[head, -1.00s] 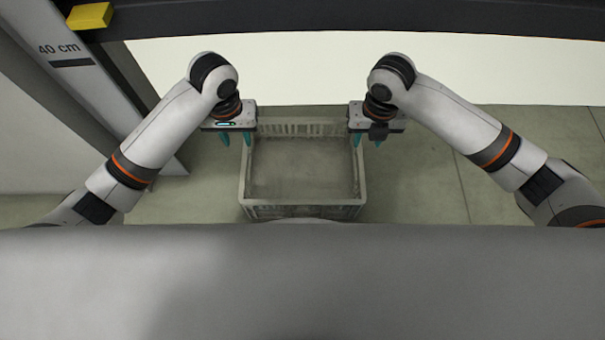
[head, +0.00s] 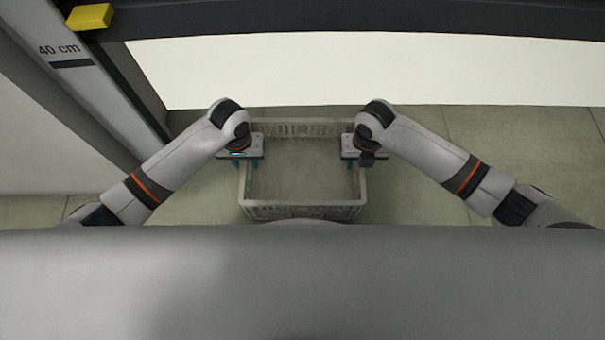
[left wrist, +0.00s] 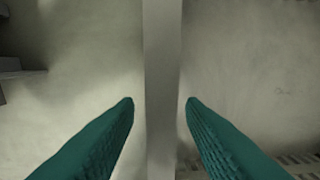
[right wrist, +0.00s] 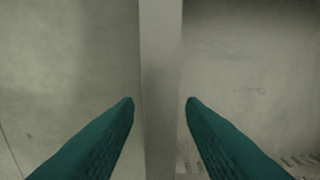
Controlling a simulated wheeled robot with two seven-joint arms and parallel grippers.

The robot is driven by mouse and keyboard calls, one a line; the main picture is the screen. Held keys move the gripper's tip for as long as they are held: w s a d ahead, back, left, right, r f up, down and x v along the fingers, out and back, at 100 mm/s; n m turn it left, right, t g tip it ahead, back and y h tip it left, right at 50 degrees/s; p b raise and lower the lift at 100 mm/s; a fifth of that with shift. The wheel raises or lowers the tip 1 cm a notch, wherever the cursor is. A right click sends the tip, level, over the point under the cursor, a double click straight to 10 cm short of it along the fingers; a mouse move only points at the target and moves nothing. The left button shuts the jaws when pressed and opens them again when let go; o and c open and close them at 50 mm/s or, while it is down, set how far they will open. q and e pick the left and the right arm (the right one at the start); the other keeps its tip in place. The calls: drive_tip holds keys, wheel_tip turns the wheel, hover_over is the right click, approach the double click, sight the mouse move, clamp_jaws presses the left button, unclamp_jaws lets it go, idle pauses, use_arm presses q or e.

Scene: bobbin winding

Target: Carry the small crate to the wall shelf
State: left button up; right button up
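The small crate (head: 302,211) is a grey, slatted, open-topped box on the floor below me, and it looks empty. My left gripper (head: 241,163) is at its left wall, towards the far end. In the left wrist view the wall's rim (left wrist: 162,60) runs between two open teal fingers (left wrist: 159,104), with a gap on each side. My right gripper (head: 363,162) is at the right wall. In the right wrist view that rim (right wrist: 160,60) also passes between open fingers (right wrist: 159,104), with gaps. How deep the fingertips reach is hard to tell.
A dark beam (head: 350,18) crosses the top of the head view, with a yellow block (head: 90,16) at its left. A grey post (head: 85,75) marked "40 cm" stands at the left. Bare floor (head: 425,185) lies right of the crate.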

use_arm(q)
drive_tip(key=shift+f, duration=0.15)
use_arm(e)
drive_tip(key=shift+f, duration=0.1)
use_arm(q)
drive_tip(key=shift+c, duration=0.4)
use_arm(e)
drive_tip(key=shift+c, duration=0.4)
use_arm(q)
clamp_jaws()
use_arm(e)
clamp_jaws()
